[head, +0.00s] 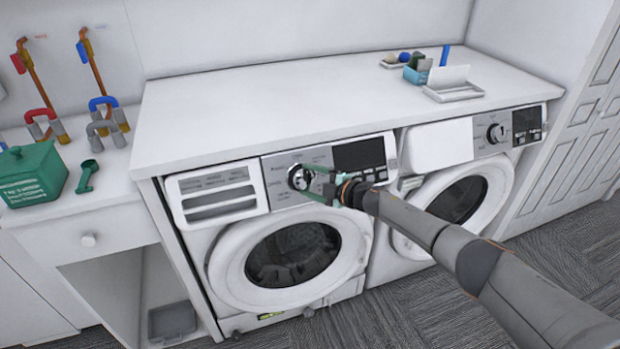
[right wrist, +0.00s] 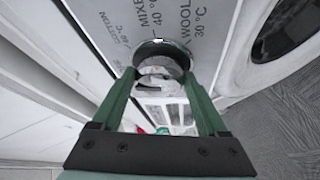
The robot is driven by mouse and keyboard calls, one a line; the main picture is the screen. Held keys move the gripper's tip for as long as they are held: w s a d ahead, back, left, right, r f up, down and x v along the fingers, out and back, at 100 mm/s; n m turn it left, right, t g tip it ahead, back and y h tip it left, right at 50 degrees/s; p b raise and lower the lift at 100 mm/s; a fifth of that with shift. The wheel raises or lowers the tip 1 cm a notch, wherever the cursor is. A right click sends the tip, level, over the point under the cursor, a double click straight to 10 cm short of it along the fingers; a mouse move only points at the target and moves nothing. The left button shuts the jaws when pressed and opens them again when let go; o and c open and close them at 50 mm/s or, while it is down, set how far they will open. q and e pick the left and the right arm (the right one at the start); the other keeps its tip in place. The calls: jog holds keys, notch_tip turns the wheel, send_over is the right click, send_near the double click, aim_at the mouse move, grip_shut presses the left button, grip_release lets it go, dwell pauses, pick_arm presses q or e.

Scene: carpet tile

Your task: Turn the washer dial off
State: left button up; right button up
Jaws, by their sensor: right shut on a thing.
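The washer (head: 287,316) is the left front-loading machine under the white counter. Its round dial (head: 298,177) sits on the grey control panel, left of a dark display. My right gripper (head: 306,179) reaches in from the right with its green fingers on either side of the dial, shut on it. In the right wrist view the shiny dial (right wrist: 160,62) lies between the finger ends, with printed temperature labels around it. The dial's pointer position is hard to read. My left gripper is not in view.
A second machine with its own dial (head: 496,133) stands to the right. The counter (head: 270,105) is mostly clear, with a blue-green holder (head: 415,75) and a white tray (head: 453,92) at its back right. A green box (head: 32,175) and scoop (head: 87,177) sit left.

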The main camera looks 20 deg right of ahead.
jog(key=shift+n+g, duration=0.4)
jog(key=shift+n, duration=0.1)
jog(key=o, duration=1.3)
jog(key=shift+c, duration=0.2)
jog(key=shift+r, duration=0.1)
jog(key=shift+s+d+r+p, duration=0.2)
jog(key=shift+s+d+p, duration=0.15)
jog(key=shift+p, duration=0.25)
jog(key=p+v, duration=0.1)
jog(key=v, duration=0.2)
jog(key=shift+s+p, duration=0.15)
jog(key=shift+p, duration=0.15)
send_near(309, 180)
jog(key=shift+v, duration=1.45)
